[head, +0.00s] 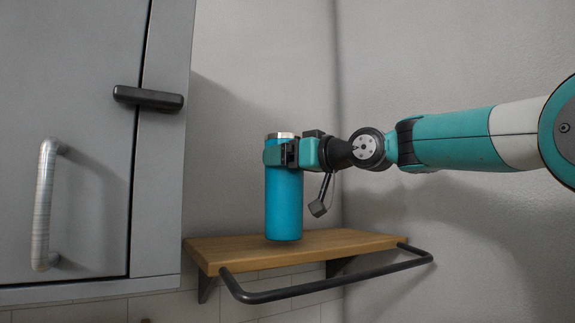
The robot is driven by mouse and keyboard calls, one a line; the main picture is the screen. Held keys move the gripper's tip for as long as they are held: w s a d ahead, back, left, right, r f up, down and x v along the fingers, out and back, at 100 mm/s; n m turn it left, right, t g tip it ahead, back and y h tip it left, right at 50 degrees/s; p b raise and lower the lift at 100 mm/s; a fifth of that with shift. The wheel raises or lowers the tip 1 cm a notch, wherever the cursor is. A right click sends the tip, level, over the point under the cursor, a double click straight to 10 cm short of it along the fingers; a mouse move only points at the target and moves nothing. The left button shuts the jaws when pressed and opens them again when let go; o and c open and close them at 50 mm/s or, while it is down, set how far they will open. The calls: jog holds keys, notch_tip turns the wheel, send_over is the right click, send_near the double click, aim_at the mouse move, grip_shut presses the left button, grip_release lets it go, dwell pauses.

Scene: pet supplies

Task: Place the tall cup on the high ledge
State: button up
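The tall cup (284,207) is a blue cylinder with a silver rim, upright at the wooden ledge (340,241). Its base appears to be on or just above the board; I cannot tell whether it touches. My gripper (277,154) comes from the right and is closed around the cup's upper part, just below the rim. One finger shows across the cup's front; the far finger is hidden.
A dark rail (330,285) runs along the front of the ledge. A grey cabinet (95,100) with a metal handle (45,205) and a black latch (148,98) stands at the left. Grey walls close off the back and right. The right part of the ledge is clear.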

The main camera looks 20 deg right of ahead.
jog(key=shift+f, duration=0.65)
jog(key=o, duration=1.4)
jog(key=shift+b+v, duration=2.8)
jog(key=shift+v, duration=3.2)
